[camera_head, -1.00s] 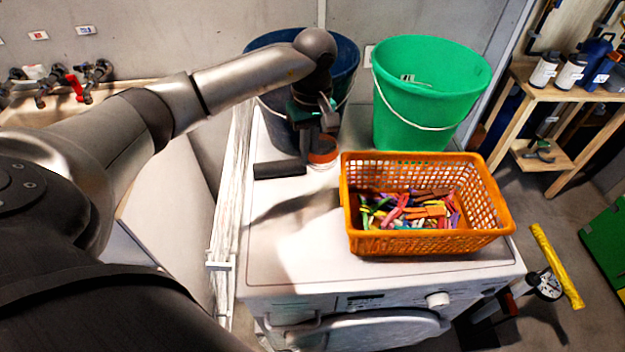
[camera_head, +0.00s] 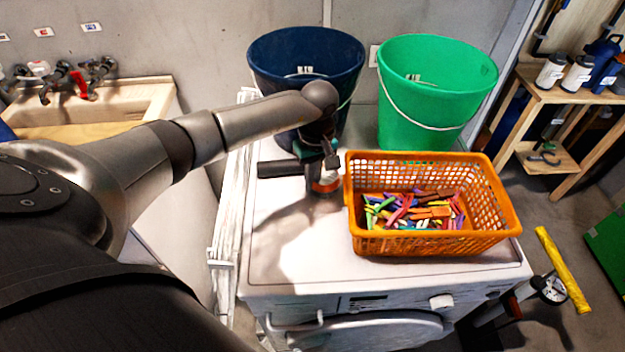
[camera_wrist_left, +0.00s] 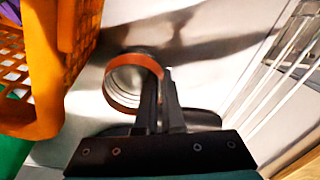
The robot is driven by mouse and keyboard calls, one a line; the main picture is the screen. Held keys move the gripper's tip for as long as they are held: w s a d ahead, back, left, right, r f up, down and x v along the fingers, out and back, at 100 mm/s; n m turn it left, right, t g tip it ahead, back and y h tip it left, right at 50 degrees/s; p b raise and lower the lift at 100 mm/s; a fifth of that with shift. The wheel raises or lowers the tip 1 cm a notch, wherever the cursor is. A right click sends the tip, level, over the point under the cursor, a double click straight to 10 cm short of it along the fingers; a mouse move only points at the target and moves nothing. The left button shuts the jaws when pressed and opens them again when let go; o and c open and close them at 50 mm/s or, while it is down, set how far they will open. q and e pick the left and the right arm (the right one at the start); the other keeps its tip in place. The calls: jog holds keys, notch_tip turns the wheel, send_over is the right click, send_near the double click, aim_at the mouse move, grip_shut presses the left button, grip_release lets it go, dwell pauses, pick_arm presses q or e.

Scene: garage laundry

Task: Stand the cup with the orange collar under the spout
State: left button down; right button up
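The cup with the orange collar (camera_head: 325,184) is over the washing machine's top, just left of the orange basket. In the left wrist view the cup (camera_wrist_left: 124,82) shows its ribbed metallic inside and orange rim. My left gripper (camera_head: 324,165) is at the cup, and its two fingers (camera_wrist_left: 160,98) are close together at the collar's edge, closed on the cup's wall. Whether the cup is clear of the surface is hard to tell. Several taps with spouts (camera_head: 72,80) stand over a sink at the far left. My right gripper is out of view.
An orange basket (camera_head: 435,245) of clothes pegs sits on the washing machine (camera_head: 285,258). Blue (camera_head: 290,60) and green (camera_head: 430,85) buckets stand behind. A dark bar (camera_head: 282,169) shows left of the cup. A white slatted rack (camera_head: 230,200) borders the machine's left side.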

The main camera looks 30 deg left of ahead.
pick_arm(q)
jog(key=c, duration=1.5)
grip_release()
jog(key=shift+f, duration=0.2)
jog(key=o, duration=0.5)
jog(key=shift+c, duration=0.2)
jog(key=shift+r, duration=0.2)
